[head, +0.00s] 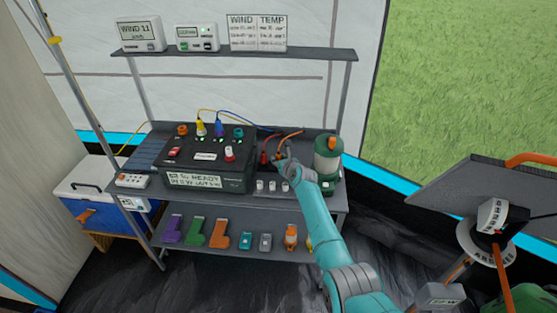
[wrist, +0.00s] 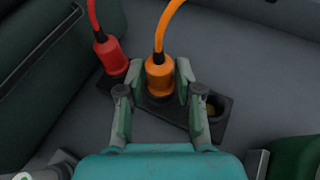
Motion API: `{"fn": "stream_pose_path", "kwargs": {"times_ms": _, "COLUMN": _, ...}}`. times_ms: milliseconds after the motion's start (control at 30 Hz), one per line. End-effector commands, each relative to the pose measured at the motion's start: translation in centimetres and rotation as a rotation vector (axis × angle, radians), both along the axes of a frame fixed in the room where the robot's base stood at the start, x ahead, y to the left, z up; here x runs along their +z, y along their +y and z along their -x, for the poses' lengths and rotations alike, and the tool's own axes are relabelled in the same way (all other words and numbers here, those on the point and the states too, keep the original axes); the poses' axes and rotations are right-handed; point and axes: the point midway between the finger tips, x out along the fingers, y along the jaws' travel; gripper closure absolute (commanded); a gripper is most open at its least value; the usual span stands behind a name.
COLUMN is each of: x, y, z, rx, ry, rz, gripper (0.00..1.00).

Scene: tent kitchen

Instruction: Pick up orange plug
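The orange plug (wrist: 159,76) stands upright in a dark holder (wrist: 166,110), with its orange cable rising from the top. My gripper (wrist: 160,80) has one finger on each side of the plug in the wrist view. The fingers look open, with narrow gaps between them and the plug. In the head view my gripper (head: 283,160) is at the back of the shelf, between the black power box and the green lantern. It hides most of the plug there.
A red plug (wrist: 110,54) stands close to the left of the orange one. The black power box (head: 207,160) is to the left and the green lantern (head: 327,160) to the right. Several small white items (head: 271,186) are in front. An empty-looking socket (wrist: 213,107) is at right.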

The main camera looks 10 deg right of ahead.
Motion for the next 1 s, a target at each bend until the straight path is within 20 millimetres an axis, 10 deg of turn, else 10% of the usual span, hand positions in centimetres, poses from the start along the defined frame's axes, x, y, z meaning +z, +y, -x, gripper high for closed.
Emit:
{"fn": "stream_pose_path", "kwargs": {"times_ms": 100, "x": 0.0, "y": 0.0, "z": 0.0, "rx": 0.0, "ry": 0.0, "rz": 0.0, "gripper": 1.0}}
{"fn": "stream_pose_path", "kwargs": {"times_ms": 567, "x": 0.6, "y": 0.0, "z": 0.0, "rx": 0.002, "ry": 0.001, "rz": 0.002, "gripper": 1.0}}
{"fn": "stream_pose_path", "kwargs": {"times_ms": 1000, "x": 8.1, "y": 0.0, "z": 0.0, "rx": -0.001, "ry": -0.001, "rz": 0.001, "gripper": 1.0}}
